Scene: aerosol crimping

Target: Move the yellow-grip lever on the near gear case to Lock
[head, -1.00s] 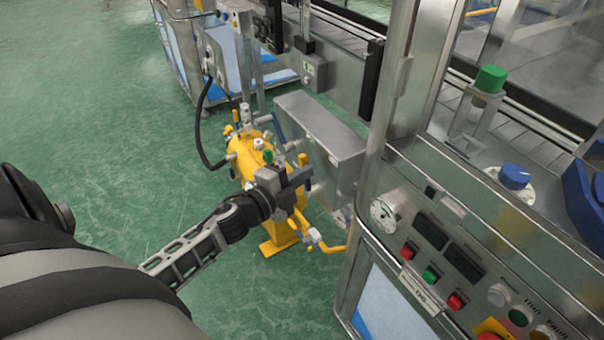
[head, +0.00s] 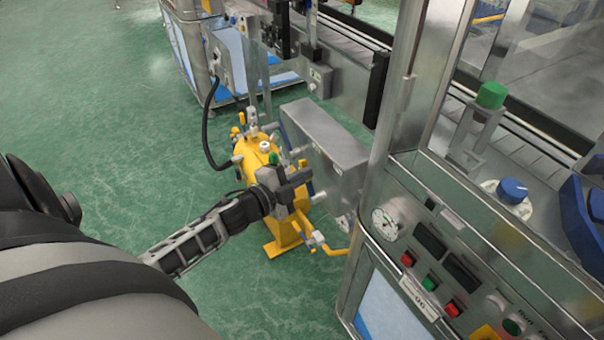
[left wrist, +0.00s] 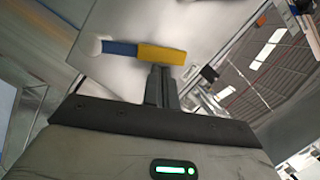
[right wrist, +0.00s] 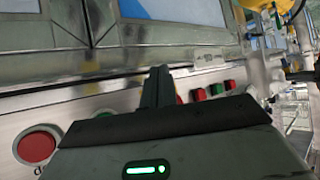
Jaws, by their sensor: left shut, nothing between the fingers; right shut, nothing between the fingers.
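The lever shows in the left wrist view as a blue arm with a yellow grip (left wrist: 162,54), lying nearly level in that picture. Its round pale pivot (left wrist: 93,46) is at the left, on a light grey metal face. My left gripper (left wrist: 160,72) is shut and empty, its fingertips at the yellow grip's edge; I cannot tell whether they touch. My right gripper (right wrist: 157,72) is shut and empty, away from the lever.
A yellow machine (head: 290,232) with pipes and valves stands behind and below my left gripper. A steel cabinet with a control panel (head: 440,260) is close on the right. A red button (right wrist: 37,147) is left of my right gripper. Green floor is open at left.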

